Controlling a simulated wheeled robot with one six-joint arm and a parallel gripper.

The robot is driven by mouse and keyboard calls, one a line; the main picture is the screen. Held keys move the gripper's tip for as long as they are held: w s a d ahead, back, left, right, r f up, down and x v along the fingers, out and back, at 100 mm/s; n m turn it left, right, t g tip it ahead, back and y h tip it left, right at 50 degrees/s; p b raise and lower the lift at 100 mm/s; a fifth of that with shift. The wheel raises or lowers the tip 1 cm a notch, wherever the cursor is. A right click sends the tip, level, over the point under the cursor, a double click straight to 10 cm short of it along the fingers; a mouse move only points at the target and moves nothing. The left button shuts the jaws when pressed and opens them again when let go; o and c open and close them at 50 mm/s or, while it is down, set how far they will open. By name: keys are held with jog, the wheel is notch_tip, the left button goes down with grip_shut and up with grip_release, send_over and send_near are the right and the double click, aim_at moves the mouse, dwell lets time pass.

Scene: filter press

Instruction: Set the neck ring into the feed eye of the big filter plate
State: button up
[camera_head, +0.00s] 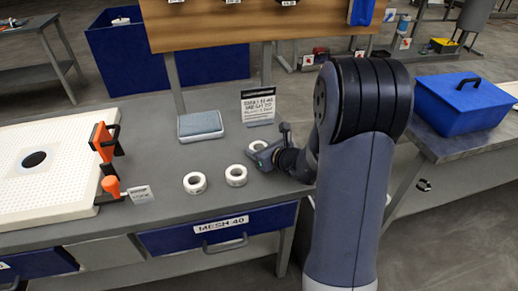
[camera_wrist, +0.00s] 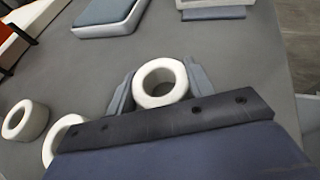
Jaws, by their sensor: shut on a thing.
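The big filter plate (camera_head: 70,185) is a white, dimpled slab on the left of the bench in the head view. Its feed eye (camera_head: 34,159) is a dark round hole. My gripper (camera_head: 266,154) is low over the bench, right of the plate. In the wrist view its fingers (camera_wrist: 158,88) are shut on a white neck ring (camera_wrist: 158,102), one on each side of it. This ring also shows in the head view (camera_head: 257,145), partly hidden by the gripper. I cannot tell whether it touches the bench.
Two more white rings (camera_head: 194,183) (camera_head: 236,175) lie left of my gripper. Orange clamps (camera_head: 103,143) stand on the plate's right edge. A grey-blue pad (camera_head: 200,125) and a mesh sign (camera_head: 258,106) stand behind. A blue toolbox (camera_head: 462,103) sits on the right table.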

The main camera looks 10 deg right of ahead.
jog(key=shift+f, duration=0.25)
jog(key=o, duration=1)
jog(key=shift+r, duration=0.1)
jog(key=shift+c, duration=0.2)
jog(key=shift+r, duration=0.1)
